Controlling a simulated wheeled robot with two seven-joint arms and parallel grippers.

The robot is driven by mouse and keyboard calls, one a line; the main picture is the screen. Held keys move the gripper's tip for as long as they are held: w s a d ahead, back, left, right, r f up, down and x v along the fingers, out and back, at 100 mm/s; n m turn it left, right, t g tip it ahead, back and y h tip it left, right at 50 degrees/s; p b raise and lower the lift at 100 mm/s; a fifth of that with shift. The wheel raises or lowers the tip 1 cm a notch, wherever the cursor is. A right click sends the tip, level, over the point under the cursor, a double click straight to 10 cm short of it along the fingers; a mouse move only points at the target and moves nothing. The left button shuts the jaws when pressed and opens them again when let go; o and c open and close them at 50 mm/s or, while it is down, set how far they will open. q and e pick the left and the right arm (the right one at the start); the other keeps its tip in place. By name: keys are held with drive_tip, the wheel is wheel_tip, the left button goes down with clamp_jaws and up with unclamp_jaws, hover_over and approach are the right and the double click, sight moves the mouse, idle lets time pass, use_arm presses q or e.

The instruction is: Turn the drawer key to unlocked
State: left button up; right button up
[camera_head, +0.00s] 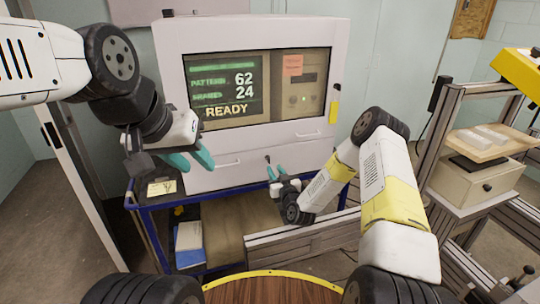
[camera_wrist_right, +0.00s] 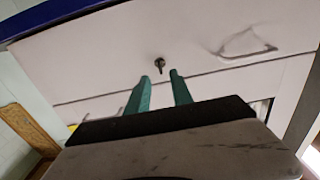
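The drawer key (camera_wrist_right: 160,65) is a small dark key in a lock on the white drawer front (camera_wrist_right: 110,60). In the right wrist view it stands just ahead of the fingertips, roughly between their lines, with its grip pointing down in that picture. In the head view the key (camera_head: 267,157) is a tiny dark spot beside the fingertips. My right gripper (camera_head: 275,169) is open and empty, with teal fingers (camera_wrist_right: 162,76) apart and not closed on the key. My left gripper (camera_head: 194,161) is open and empty in front of the cabinet's left side.
The white cabinet (camera_head: 240,30) has a screen (camera_head: 226,90) reading READY. Drawer handles (camera_head: 228,163) stick out of its front; one shows in the right wrist view (camera_wrist_right: 245,45). A blue cart frame (camera_head: 150,225) is below. A metal frame (camera_head: 440,120) with a box stands right.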

sight(268, 160)
drive_tip(key=x, duration=0.6)
drive_tip(key=shift+w, duration=0.3)
drive_tip(key=shift+a, duration=0.1)
clamp_jaws()
